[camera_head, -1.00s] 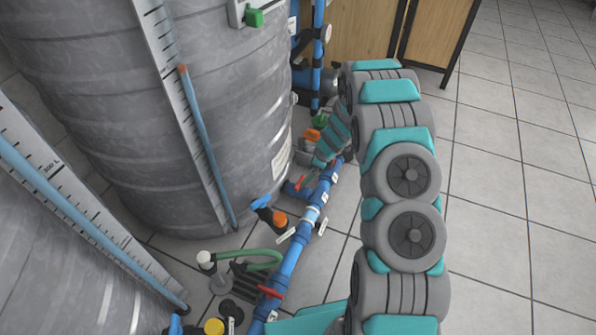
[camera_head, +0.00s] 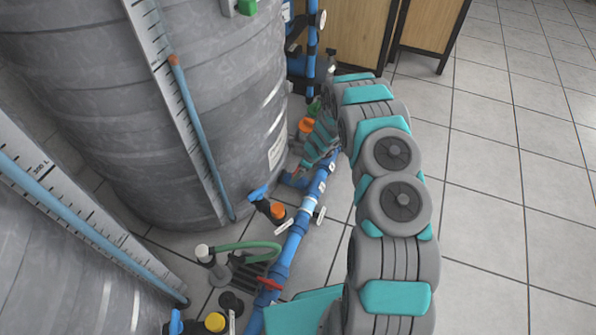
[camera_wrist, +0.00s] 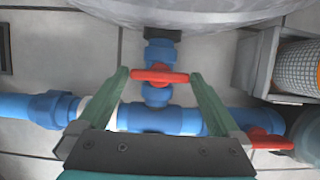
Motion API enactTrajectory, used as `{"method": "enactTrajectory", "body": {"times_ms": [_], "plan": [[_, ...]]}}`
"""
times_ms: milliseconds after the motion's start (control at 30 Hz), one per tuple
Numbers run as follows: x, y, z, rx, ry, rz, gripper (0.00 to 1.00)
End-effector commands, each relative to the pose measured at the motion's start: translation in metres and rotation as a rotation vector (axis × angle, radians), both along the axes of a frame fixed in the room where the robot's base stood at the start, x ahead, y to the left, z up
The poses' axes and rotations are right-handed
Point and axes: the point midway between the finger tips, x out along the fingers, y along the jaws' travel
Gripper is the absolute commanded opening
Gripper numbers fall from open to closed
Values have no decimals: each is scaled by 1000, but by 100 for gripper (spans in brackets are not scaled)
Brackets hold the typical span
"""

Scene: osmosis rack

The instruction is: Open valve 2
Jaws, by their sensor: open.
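A red valve handle (camera_wrist: 160,77) sits on a short blue branch pipe in the wrist view, lying crosswise to that branch. My gripper (camera_wrist: 158,73) is open, with one green finger on each side of the handle, close to its two ends. I cannot tell whether the fingers touch it. In the head view my gripper (camera_head: 319,142) is low beside the large grey tank, at the far end of the blue pipe, and mostly covers this valve. A second red handle (camera_wrist: 266,140) is right of the gripper in the wrist view. No valve number is readable.
The large grey tank (camera_head: 200,110) stands left of the pipe. A red handle (camera_head: 269,284) is on the near part of the blue pipe (camera_head: 293,240). An orange-capped fitting (camera_head: 278,211) and a green hose (camera_head: 250,247) lie beside it. Tiled floor (camera_head: 510,180) is clear on the right.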

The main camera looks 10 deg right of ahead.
Motion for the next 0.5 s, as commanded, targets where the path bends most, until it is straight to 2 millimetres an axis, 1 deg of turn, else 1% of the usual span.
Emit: {"method": "enactTrajectory", "body": {"times_ms": [100,333,367,500], "plan": [[1,2,-5,1,0,-1,100],[1,2,-5,1,0,-1,100],[1,2,-5,1,0,-1,98],[1,2,-5,1,0,-1,82]]}}
